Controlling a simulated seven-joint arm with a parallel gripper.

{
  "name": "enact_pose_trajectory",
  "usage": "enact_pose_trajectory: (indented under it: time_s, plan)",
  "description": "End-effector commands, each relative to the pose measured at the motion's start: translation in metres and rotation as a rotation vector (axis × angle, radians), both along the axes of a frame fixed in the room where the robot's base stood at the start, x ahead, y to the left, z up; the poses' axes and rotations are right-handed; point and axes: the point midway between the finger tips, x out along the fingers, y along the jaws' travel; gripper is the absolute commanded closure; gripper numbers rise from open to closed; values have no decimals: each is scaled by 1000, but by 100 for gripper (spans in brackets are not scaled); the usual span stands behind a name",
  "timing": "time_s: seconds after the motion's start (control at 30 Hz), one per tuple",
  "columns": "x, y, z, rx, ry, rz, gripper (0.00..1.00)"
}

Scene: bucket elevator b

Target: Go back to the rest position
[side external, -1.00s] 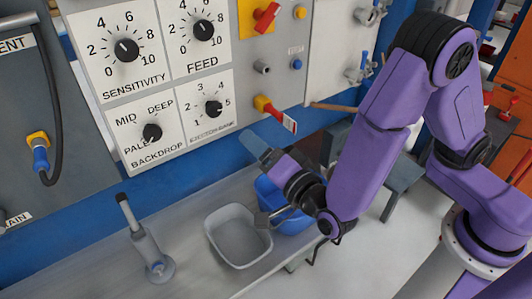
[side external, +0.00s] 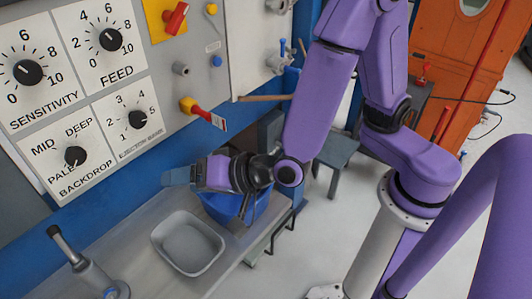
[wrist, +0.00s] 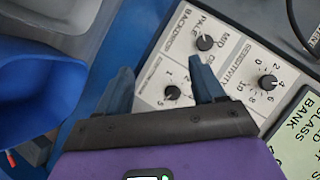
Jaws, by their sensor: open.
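My gripper (side external: 167,178) is at the left end of my purple arm in the side external view. It sits in front of the blue strip below the knob panel (side external: 79,133), above the grey tray (side external: 158,240) and the blue bucket (side external: 222,208). In the wrist view its two blue-grey fingers (wrist: 163,88) stand apart with nothing between them. The ejector bank knob (wrist: 172,93) shows in the gap, beyond the fingers. No contact with the panel is visible.
A red-handled lever (side external: 203,111) and a wooden rod (side external: 265,98) stick out from the panel, above my gripper. A grey post (side external: 88,270) stands on the bench at the left. A grey stool (side external: 335,153) stands behind the arm.

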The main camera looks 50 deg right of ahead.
Motion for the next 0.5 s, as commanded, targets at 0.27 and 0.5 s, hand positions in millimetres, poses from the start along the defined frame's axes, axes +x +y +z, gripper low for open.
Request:
enact_pose_trajectory:
  time_s: [0.27, 0.5]
  plan:
    - [-60, -1, 6, -191, 188, 466, 32]
    - [-118, -46, 12, -447, 254, 861, 32]
